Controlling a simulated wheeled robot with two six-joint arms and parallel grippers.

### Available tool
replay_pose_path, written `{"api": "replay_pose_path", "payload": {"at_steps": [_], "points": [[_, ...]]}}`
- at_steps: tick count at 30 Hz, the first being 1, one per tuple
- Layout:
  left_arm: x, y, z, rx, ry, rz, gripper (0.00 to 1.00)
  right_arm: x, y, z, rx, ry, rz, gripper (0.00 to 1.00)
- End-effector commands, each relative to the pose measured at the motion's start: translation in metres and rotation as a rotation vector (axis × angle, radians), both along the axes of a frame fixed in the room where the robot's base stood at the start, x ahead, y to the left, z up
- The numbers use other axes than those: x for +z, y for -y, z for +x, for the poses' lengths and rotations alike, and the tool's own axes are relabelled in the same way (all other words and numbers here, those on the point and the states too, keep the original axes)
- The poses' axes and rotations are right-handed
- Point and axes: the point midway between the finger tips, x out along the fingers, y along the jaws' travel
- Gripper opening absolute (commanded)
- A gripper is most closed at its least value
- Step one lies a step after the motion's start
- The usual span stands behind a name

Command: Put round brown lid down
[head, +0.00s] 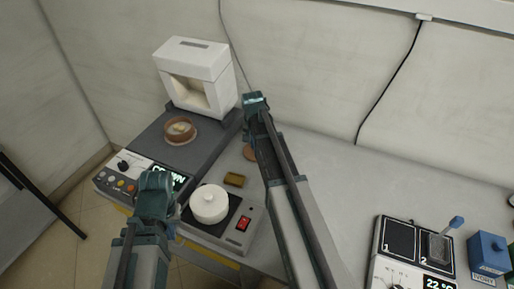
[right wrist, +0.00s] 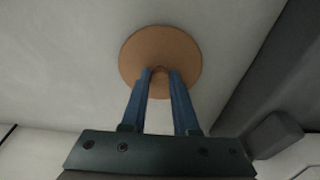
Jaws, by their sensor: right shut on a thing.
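The round brown lid (right wrist: 160,48) is in the right wrist view, over a pale grey surface. My right gripper (right wrist: 160,74) is shut on the small knob at its middle. I cannot tell whether the lid touches the surface. In the head view a brown edge of the lid (head: 249,153) shows beside my right arm, which hides the rest of it and the right fingers. My left gripper (head: 157,184) is at the lower left, before the devices; its fingertips are not clear. A round brown dish (head: 180,130) stands open, with something yellowish inside.
The dish stands on a dark device with buttons, before a white hooded block (head: 190,75). A white round lidded pot (head: 209,204) sits on a device with a red switch (head: 243,223). A small brown block (head: 234,180) lies behind it.

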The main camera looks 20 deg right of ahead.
Motion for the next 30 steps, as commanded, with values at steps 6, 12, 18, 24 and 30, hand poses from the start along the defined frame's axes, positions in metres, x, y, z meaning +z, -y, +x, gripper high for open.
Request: {"api": "replay_pose_path", "payload": {"at_steps": [6,12,18,24,30], "points": [[-0.003,0.0,0.0,0.0,0.0,0.0,0.0,-0.003,0.0,0.0,0.0,0.0,0.0,0.0],[-0.002,0.0,0.0,0.0,0.0,0.0,0.0,-0.002,0.0,0.0,0.0,0.0,0.0,0.58],[-0.002,0.0,0.0,0.0,0.0,0.0,0.0,-0.002,0.0,0.0,0.0,0.0,0.0,0.58],[0.001,0.0,0.0,0.0,0.0,0.0,0.0,0.001,0.0,0.0,0.0,0.0,0.0,0.58],[0.015,0.0,0.0,0.0,0.0,0.0,0.0,0.015,-0.001,-0.001,0.0,0.0,0.0,0.58]]}}
